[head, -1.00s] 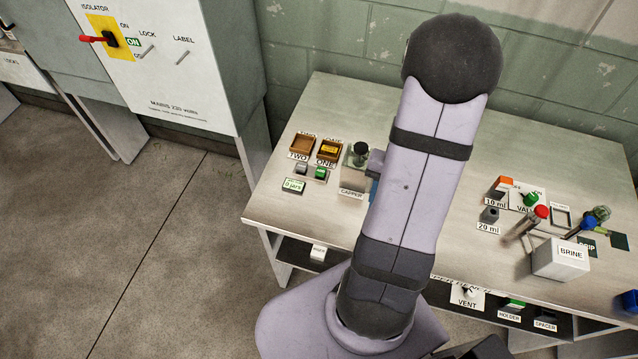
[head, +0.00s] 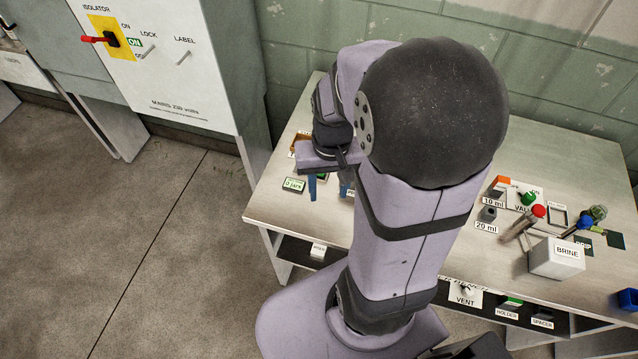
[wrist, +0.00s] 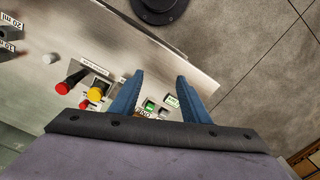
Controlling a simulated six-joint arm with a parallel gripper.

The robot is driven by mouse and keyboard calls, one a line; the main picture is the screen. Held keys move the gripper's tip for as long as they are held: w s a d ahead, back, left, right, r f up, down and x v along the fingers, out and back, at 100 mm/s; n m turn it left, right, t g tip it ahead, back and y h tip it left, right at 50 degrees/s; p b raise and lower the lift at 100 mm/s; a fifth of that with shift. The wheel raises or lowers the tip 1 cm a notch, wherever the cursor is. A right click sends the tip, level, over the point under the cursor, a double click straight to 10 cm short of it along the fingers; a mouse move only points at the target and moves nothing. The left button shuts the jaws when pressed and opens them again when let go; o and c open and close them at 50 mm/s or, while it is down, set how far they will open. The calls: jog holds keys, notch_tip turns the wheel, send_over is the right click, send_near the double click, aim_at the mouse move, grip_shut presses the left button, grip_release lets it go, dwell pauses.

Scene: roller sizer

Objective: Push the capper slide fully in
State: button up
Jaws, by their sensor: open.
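My gripper (head: 328,190) is open and empty in the head view, pointing down over the left part of the bench. Its blue fingers also show in the wrist view (wrist: 157,95), with bare space between them. In the head view my arm hides the capper and its slide. In the wrist view a black handle with a red end (wrist: 72,82), a yellow knob (wrist: 96,94) and a red knob (wrist: 84,104) stand left of the fingers.
A green button (wrist: 150,105) and a jar-count display (head: 293,185) lie near the gripper. The brine box (head: 556,257), the 20 ml block (head: 488,214) and several knobs stand at the bench's right. The isolator cabinet (head: 165,60) stands left of the bench (head: 275,205).

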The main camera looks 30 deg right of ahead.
jog(key=shift+w+a+r+n, duration=0.2)
jog(key=shift+a+n, duration=0.05)
jog(key=shift+a, duration=0.25)
jog(key=shift+w+a+r+n, duration=0.2)
jog(key=shift+a+n, duration=0.05)
jog(key=shift+a, duration=0.2)
jog(key=shift+d, duration=0.1)
